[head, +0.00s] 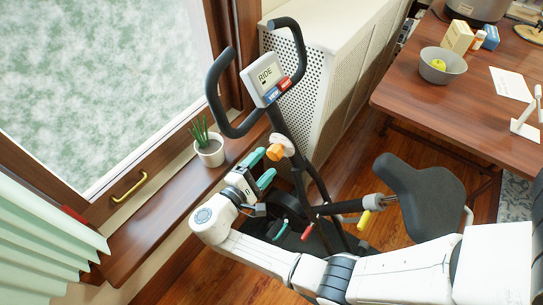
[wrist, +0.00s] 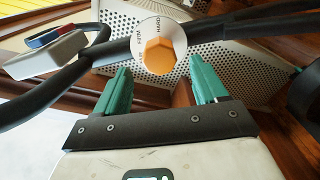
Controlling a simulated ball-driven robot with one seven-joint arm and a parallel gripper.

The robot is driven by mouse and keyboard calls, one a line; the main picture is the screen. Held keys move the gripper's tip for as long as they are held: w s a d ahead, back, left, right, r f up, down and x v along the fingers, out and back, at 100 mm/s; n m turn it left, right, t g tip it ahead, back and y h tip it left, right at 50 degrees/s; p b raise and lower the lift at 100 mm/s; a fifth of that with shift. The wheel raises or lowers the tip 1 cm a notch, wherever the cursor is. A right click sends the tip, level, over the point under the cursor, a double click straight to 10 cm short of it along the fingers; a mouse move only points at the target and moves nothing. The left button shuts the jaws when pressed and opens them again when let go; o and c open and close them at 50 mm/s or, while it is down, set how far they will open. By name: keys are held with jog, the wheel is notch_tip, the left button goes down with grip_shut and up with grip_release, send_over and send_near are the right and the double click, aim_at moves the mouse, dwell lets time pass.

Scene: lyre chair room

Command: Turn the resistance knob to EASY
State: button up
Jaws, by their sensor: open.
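The orange resistance knob (head: 275,152) sits on a white round dial (head: 285,142) on the exercise bike's dark post, below the console. In the wrist view the knob (wrist: 158,56) appears just beyond and between the fingertips, apart from them. The word HARD reads on the dial's right side; a partly legible word is on its left. EASY cannot be made out, nor which mark the knob points to. My gripper (head: 265,167) is open and empty, its teal fingers (wrist: 160,78) facing the knob.
The bike console (head: 266,76) reads RIDE, with dark handlebars around it. A potted plant (head: 209,150) stands on the window sill left of my gripper. A perforated radiator cover (head: 318,75) is behind the bike. The bike saddle (head: 425,195) and wooden table (head: 420,95) are to the right.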

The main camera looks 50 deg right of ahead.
jog(key=a, duration=0.5)
dwell(0.5)
jog(key=s+d+f+m+g+y+p, duration=0.1)
jog(key=s+d+f+m+y, duration=0.15)
jog(key=s+y, duration=0.45)
jog(key=s+d+f+m+g+y+p, duration=0.1)
jog(key=s+f+m+y, duration=0.3)
jog(key=s, duration=0.5)
jog(key=s+a+r+t+y+p, duration=0.1)
jog(key=s+a+r+t+y, duration=0.1)
jog(key=s+a+r+y, duration=0.2)
jog(key=shift+a+r+t+y, duration=0.3)
jog(key=shift+a+r+y, duration=0.3)
jog(key=shift+r+y, duration=0.6)
jog(key=shift+f, duration=0.15)
jog(key=shift+c, duration=0.2)
